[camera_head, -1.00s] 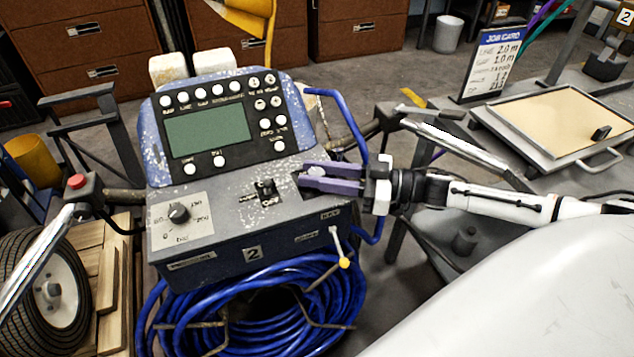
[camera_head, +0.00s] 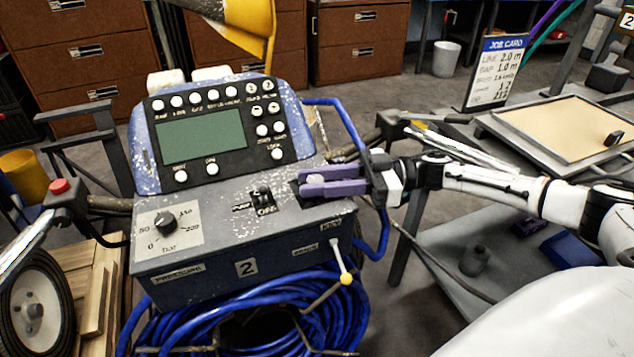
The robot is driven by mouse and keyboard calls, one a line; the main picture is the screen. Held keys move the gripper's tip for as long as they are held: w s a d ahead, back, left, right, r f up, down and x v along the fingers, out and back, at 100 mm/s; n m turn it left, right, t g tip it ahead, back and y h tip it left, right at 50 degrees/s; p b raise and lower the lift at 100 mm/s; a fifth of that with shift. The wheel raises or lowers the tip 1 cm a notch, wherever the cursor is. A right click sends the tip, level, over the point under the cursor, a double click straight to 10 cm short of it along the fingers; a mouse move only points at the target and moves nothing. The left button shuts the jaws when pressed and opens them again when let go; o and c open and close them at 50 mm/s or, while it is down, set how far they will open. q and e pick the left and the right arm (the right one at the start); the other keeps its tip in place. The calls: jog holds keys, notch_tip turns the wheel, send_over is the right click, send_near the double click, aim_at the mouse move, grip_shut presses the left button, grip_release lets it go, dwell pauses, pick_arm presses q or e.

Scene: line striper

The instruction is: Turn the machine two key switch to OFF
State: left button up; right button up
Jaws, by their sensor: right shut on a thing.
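My left gripper is not in view.
A yellow-tipped lever (camera_head: 346,278) sticks out in front. Blue hose (camera_head: 340,315) lies coiled below. A job card (camera_head: 497,70) and a sand-coloured tray (camera_head: 565,135) are at the right.

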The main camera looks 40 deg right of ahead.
aim_at(316, 179)
jog(key=shift+r, duration=0.1)
jog(key=o, duration=1.1)
jog(key=shift+c, duration=0.2)
notch_tip(316, 179, up, 10)
jog(key=shift+a+p, duration=0.1)
jog(key=shift+p, duration=0.95)
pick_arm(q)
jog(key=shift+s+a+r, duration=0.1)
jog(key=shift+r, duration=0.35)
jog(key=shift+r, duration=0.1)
